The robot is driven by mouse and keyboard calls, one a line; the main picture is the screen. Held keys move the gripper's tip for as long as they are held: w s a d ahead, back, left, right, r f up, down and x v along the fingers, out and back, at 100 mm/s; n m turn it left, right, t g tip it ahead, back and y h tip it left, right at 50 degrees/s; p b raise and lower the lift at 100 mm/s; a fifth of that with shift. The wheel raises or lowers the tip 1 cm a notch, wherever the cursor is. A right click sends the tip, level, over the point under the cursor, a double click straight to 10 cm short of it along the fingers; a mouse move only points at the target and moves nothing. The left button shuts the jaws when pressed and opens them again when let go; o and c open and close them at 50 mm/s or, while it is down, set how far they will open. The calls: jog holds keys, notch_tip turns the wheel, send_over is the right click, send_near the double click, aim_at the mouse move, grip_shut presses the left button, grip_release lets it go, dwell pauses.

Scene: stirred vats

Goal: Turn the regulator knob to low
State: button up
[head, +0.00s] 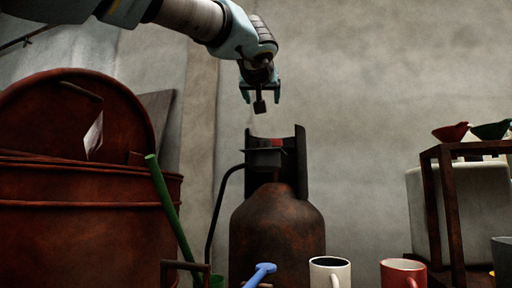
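A rusty gas cylinder (277,235) stands upright in the middle of the head view. A dark regulator (264,158) sits at its top, partly inside the cylinder's dark collar (301,165). A small red patch (277,143) shows on top of the regulator; I cannot make out a knob pointer or its setting. My gripper (260,97) points down above the regulator, apart from it. Its two teal fingers are spread. A small dark block shows between them; I cannot tell whether it is part of my gripper.
A black hose (214,215) runs down left from the regulator. A rusty vat (75,235) with a raised lid and a green pole (172,208) stand left. A blue-handled thing (262,272), a white mug (330,272) and a red mug (403,274) are in front. A shelf (452,210) holds bowls at right.

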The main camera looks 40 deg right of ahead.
jog(key=f, duration=0.1)
jog(key=b, duration=1)
send_near(264, 141)
jog(key=p+x, duration=0.3)
jog(key=x, duration=0.7)
jog(key=shift+w+d, duration=0.15)
jog(key=shift+p+x, duration=0.45)
jog(key=shift+x, duration=0.35)
jog(key=shift+f, duration=0.15)
grip_shut()
